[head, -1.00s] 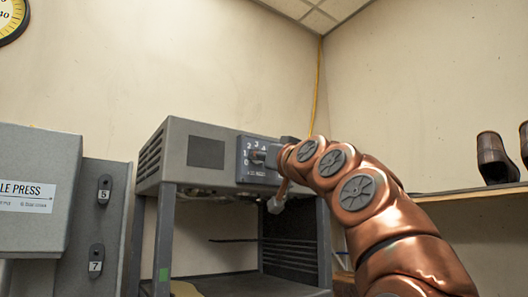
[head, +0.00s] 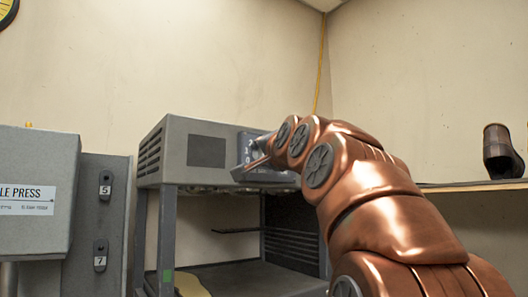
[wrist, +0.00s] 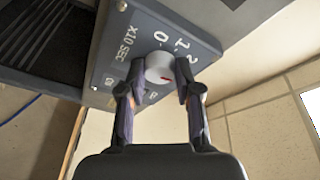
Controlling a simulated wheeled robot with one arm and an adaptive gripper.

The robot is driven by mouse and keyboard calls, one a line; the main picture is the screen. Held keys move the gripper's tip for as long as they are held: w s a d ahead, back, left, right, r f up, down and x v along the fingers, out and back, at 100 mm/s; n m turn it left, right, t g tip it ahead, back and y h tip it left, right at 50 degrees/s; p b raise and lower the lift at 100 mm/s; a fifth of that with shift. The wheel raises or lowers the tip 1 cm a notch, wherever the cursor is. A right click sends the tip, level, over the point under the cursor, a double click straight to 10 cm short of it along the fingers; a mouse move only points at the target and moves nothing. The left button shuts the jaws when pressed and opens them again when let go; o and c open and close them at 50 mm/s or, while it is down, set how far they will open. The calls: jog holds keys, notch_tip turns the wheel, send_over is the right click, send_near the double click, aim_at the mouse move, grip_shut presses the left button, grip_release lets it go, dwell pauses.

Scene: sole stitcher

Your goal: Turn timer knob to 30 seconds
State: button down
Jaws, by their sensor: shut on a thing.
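The timer panel (wrist: 115,72) carries the print "X10 SEC" and the numerals 0, 1 and 2 in the wrist view; other marks are hidden by my fingers. Its round pale grey timer knob (wrist: 160,64) has a small red mark on the side towards my palm. My gripper (wrist: 158,74) is shut on the knob, one finger on each side. In the head view my gripper (head: 262,164) is in front of the panel (head: 244,146), covers most of it and hides the knob. Which numeral the red mark points to, I cannot tell.
The panel is on the front of a grey machine box (head: 206,150) on legs. A grey press cabinet (head: 35,190) with switches marked 5 and 7 stands at the left. A dark boot (head: 500,155) stands on a wooden shelf (head: 480,187) at the right.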

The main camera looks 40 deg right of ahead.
jog(key=shift+r+m, duration=0.1)
jog(key=shift+m, duration=0.5)
jog(key=c, duration=0.8)
grip_release()
jog(key=shift+v, duration=6)
jog(key=shift+r, duration=0.1)
